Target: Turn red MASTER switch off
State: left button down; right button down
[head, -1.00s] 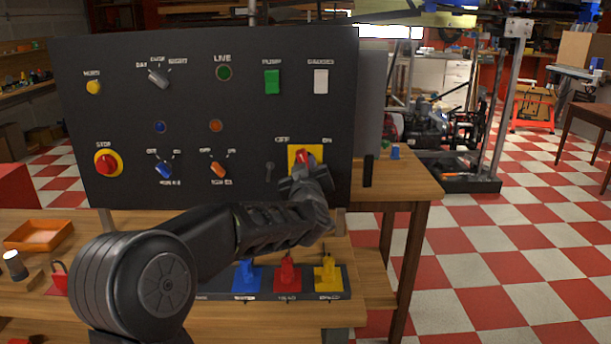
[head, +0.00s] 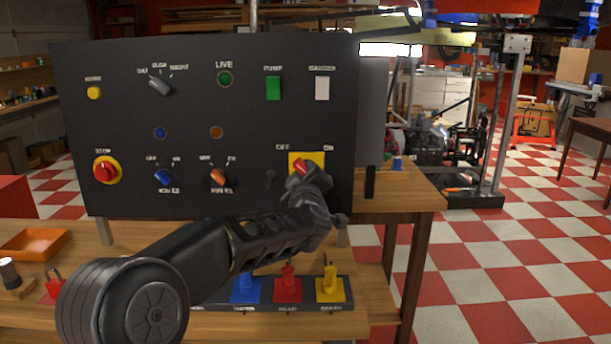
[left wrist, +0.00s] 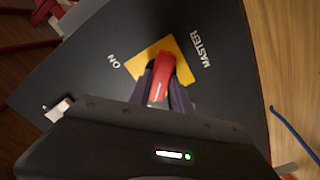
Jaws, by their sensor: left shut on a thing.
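The red MASTER switch (head: 301,167) sits on a yellow plate (head: 319,158) at the lower right of the black panel (head: 200,120), between the OFF and ON labels. My left gripper (head: 304,176) reaches it from below and in front, and covers the lower part of the plate. In the left wrist view the red handle (left wrist: 162,76) stands between the two fingers, which are shut on it, with the yellow plate (left wrist: 143,64) behind. In the head view the handle leans toward the OFF side. My right gripper is in neither view.
A red STOP button (head: 105,170), a blue knob (head: 163,177) and an orange knob (head: 218,177) sit left of the switch. Blue, red (head: 288,288) and yellow (head: 329,285) items stand on the bench below my arm. An orange tray (head: 35,243) lies at left.

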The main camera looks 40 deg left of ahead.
pick_arm(q)
jog(key=c, duration=1.2)
grip_release()
jog(key=v, duration=0.8)
jog(key=shift+w, duration=0.1)
